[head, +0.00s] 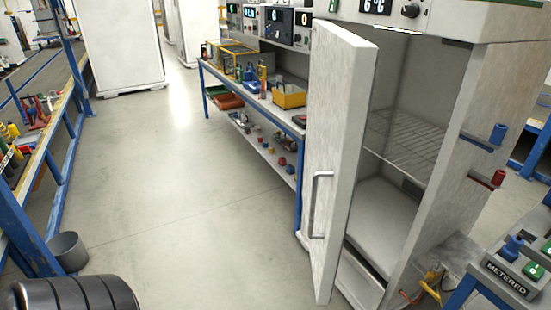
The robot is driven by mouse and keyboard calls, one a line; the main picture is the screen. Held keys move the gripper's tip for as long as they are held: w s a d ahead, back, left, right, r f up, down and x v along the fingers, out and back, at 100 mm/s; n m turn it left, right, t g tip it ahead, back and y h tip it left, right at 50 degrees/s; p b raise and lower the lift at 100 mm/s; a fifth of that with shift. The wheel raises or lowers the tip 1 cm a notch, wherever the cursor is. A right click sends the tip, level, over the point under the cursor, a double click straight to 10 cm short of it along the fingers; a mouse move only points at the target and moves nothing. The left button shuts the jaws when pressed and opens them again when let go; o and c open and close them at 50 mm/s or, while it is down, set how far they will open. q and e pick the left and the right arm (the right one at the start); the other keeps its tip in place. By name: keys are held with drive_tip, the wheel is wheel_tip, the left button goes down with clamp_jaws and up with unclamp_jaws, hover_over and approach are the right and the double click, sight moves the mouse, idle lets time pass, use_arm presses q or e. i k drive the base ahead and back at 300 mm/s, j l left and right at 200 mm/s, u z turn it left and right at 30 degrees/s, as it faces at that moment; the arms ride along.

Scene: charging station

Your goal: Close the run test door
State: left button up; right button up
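A white fridge-like cabinet (452,130) stands at the right of the head view. Its tall white door (335,130) stands open, swung out toward the left side of the cabinet. A metal bar handle (316,205) is on the door's outer face, in its lower half. The open cabinet shows a wire shelf (400,140) and a pale empty floor inside. A dark display and a knob (411,10) are on the panel above the opening. Neither of my grippers is in view.
A workbench (290,118) with tools, bins and instruments stands behind the door. A blue-framed bench (50,170) runs along the left, with a grey bucket (69,252) by its leg. The concrete floor (180,190) between them is clear. A metered station (510,270) is at lower right.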

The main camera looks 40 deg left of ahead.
sight(343, 64)
drive_tip(key=j+u, duration=0.7)
drive_tip(key=u, duration=0.2)
drive_tip(key=i+l, duration=0.05)
